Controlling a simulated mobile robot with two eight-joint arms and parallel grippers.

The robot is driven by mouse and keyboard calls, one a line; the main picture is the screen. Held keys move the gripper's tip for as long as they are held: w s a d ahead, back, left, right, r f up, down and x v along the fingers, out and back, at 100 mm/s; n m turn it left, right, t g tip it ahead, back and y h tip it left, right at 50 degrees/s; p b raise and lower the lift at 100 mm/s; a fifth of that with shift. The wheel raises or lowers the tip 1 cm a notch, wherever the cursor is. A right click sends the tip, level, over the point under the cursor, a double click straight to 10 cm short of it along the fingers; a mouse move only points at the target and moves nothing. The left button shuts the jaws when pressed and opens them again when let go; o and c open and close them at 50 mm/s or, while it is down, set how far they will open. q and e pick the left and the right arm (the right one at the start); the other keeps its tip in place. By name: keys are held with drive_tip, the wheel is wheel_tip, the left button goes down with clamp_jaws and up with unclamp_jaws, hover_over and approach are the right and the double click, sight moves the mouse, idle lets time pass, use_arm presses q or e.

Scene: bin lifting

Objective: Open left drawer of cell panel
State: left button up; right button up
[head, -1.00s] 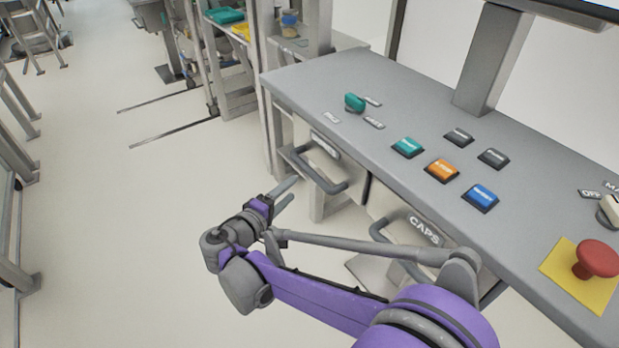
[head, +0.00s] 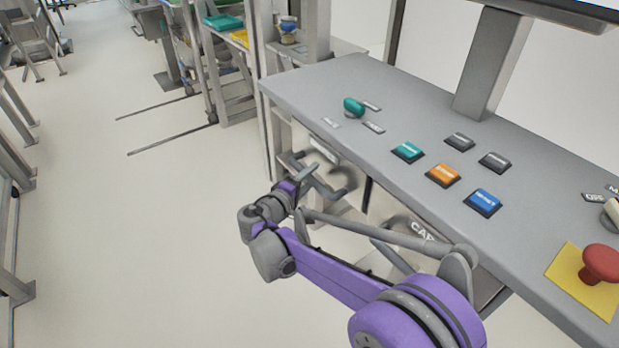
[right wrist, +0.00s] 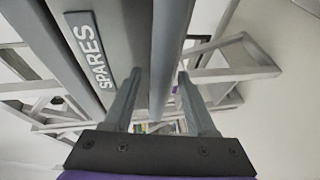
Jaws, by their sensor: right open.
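The left drawer (head: 362,178) of the grey cell panel (head: 330,88) looks shut, though my gripper partly hides it. Its grey bar handle (head: 346,190) sticks out from the front. In the right wrist view, the drawer front carries a SPARES label (right wrist: 90,50), and the handle bar (right wrist: 170,45) runs between my fingers. My right gripper (head: 308,172) is at this handle; it also shows in the right wrist view (right wrist: 159,80). It is open, with one finger on each side of the bar and a gap visible. My left gripper is not in view.
A second drawer with a CAPS label (head: 420,230) is to the right, partly behind my right arm. The panel top carries several buttons, a green knob (head: 354,107) and a red emergency stop (head: 600,264). The floor (head: 120,240) to the left is clear.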

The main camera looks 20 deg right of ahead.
clamp_jaws()
idle(1.3)
